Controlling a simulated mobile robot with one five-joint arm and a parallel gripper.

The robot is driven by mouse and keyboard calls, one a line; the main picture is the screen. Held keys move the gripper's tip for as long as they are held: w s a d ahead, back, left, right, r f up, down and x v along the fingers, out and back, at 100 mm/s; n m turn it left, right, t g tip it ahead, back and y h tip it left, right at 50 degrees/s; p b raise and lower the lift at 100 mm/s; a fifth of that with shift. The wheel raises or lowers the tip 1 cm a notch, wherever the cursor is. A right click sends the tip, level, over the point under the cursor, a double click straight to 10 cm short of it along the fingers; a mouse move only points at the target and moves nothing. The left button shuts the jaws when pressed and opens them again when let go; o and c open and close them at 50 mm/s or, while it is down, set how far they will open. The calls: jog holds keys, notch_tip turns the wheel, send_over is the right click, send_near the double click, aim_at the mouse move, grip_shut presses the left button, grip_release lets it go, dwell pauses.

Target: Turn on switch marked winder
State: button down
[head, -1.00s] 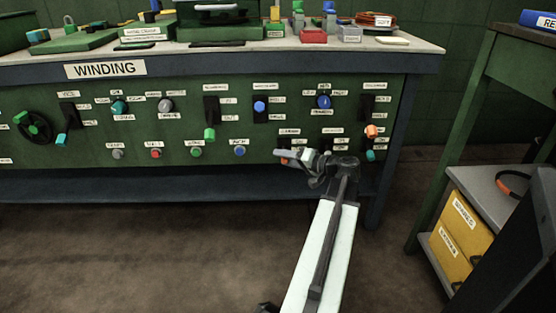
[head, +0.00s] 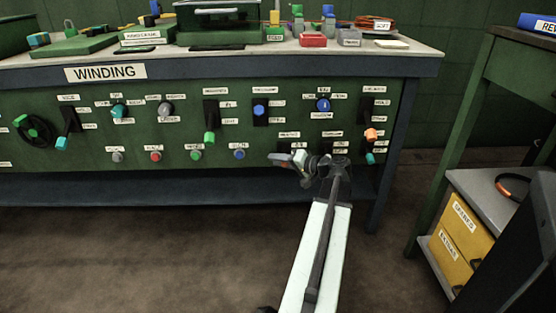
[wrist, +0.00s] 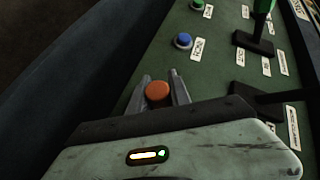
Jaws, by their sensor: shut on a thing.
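The dark green front panel (head: 180,165) of the winding bench carries several knobs, levers and buttons, and its small labels are too blurred to read. I cannot tell which label says winder. My gripper (head: 281,158) is at the lower right part of the panel. In the wrist view, my gripper (wrist: 160,88) has one finger on each side of a round orange knob (wrist: 158,91) and is shut on it. In the head view the gripper mostly hides this knob.
A blue button (head: 239,154) is left of my gripper, with a green lever (head: 209,138) above and left. An orange knob (head: 371,134) sits at the panel's right end. A side table with yellow drawers (head: 459,240) stands at right. The floor in front is clear.

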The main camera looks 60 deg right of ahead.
jog(key=m+g+y+p, duration=0.1)
jog(key=p, duration=0.2)
jog(key=r+m+g+y+p, duration=0.1)
jog(key=p, duration=0.2)
jog(key=r+m+g+p, duration=0.1)
jog(key=m+g+p, duration=0.1)
jog(key=p, duration=0.1)
jog(key=shift+s+a+r+y, duration=0.15)
jog(key=shift+s+a+y, duration=0.1)
jog(key=shift+y, duration=0.15)
jog(key=c, duration=1.2)
grip_release()
jog(key=p+v, duration=0.4)
jog(key=v, duration=0.3)
jog(key=shift+s+r+p, duration=0.2)
jog(key=shift+r+p, duration=0.05)
jog(key=shift+p, duration=0.05)
